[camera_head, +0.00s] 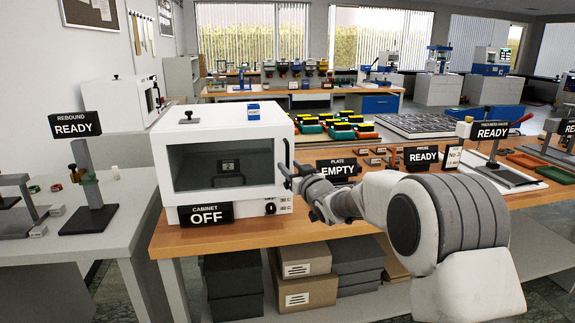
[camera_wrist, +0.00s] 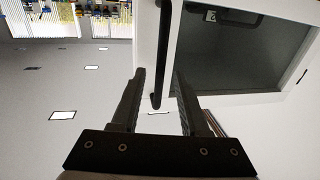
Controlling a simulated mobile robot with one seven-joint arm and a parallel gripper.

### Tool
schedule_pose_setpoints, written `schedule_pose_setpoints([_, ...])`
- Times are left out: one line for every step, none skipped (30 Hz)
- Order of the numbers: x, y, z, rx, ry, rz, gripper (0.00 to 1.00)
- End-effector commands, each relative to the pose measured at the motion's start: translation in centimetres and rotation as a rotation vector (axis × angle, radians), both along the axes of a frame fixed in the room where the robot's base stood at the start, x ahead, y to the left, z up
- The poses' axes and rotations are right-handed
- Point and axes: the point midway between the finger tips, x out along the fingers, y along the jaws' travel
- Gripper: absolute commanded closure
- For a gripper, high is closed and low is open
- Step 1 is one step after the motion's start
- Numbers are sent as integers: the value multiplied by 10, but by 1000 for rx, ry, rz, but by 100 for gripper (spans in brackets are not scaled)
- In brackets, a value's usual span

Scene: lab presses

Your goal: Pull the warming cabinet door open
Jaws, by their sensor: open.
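The white warming cabinet (camera_head: 240,128) stands on the wooden bench, left of centre in the head view. Its door (camera_head: 181,184) has a dark window and looks shut. A dark upright bar handle (camera_head: 287,157) runs along the door's right edge. The handle also shows in the wrist view (camera_wrist: 164,35), beside the window. My gripper (camera_head: 296,178) is at the handle's right side. In the wrist view my gripper (camera_wrist: 160,75) is open, with the bar appearing between its two fingers. I see no contact, and the exact depth is unclear.
A "CABINET OFF" sign (camera_head: 206,214) stands before the cabinet's lower left. A "PLATE EMPTY" sign (camera_head: 338,170) stands just right of my gripper. A blue item (camera_head: 253,111) and a small dark-knobbed part sit on the cabinet. Boxes (camera_head: 308,287) fill the shelf below.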

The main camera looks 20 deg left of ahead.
Motion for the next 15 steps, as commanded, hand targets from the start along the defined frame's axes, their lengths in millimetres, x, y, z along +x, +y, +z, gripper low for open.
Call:
schedule_pose_setpoints([5,4,0,1,-1,0,55])
schedule_pose_setpoints([7,6,-1,1,1,0,55])
schedule_pose_setpoints([10,8,0,1,1,0,55])
schedule_pose_setpoints([11,10,0,1,1,0,55])
schedule_pose_setpoints([13,11,0,1,-1,0,55])
schedule_pose_setpoints([15,13,0,0,0,0,55])
schedule_pose_setpoints([16,14,0,0,0,0,55])
schedule_pose_setpoints([17,15,0,0,0,0,55])
schedule_pose_setpoints([18,16,0,0,0,0,55])
schedule_pose_setpoints([18,17,0,0,0,0,55])
schedule_pose_setpoints([19,17,0,0,0,0,55])
schedule_pose_setpoints([19,17,0,0,0,0,55])
schedule_pose_setpoints([19,18,0,-1,1,0,55])
schedule_pose_setpoints([19,18,0,-1,1,0,55])
schedule_pose_setpoints([19,18,0,-1,1,0,55])
